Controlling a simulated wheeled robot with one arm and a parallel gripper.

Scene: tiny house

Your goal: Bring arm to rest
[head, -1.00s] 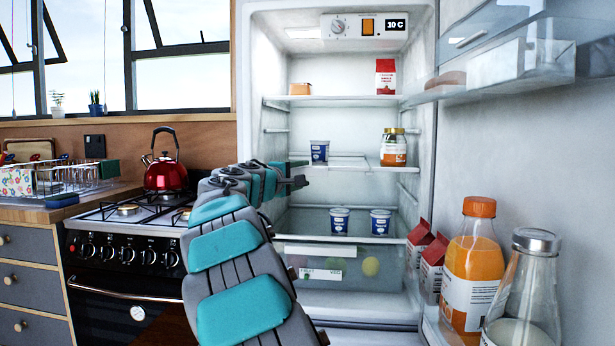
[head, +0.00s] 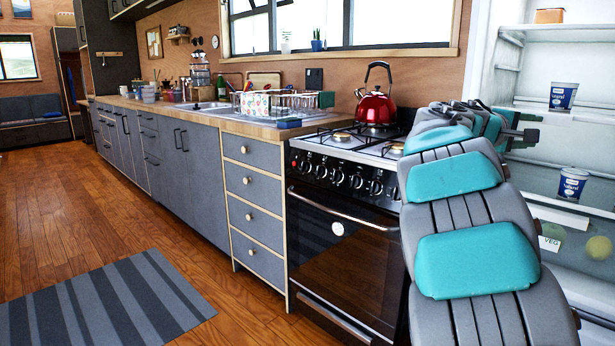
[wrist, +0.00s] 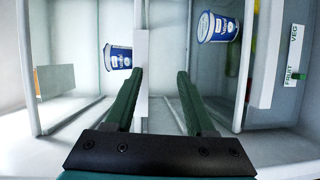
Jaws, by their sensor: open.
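My arm (head: 478,262) reaches forward at the right of the head view, in front of the stove and the open fridge. My gripper (head: 528,135) is at its far end, seen against the fridge opening. In the wrist view my gripper (wrist: 160,73) is open, with its two green fingers apart and nothing between them. It points into the fridge (head: 508,70). One blue and white yogurt cup (wrist: 118,57) shows beside the left finger, and another yogurt cup (wrist: 215,27) is at the upper right; I cannot tell whether the finger touches the nearer one.
The stove (head: 345,235) with a red kettle (head: 376,107) stands left of my arm. A counter (head: 190,165) with a dish rack (head: 285,104) runs along the wall. A striped rug (head: 105,305) lies on the open wooden floor at left.

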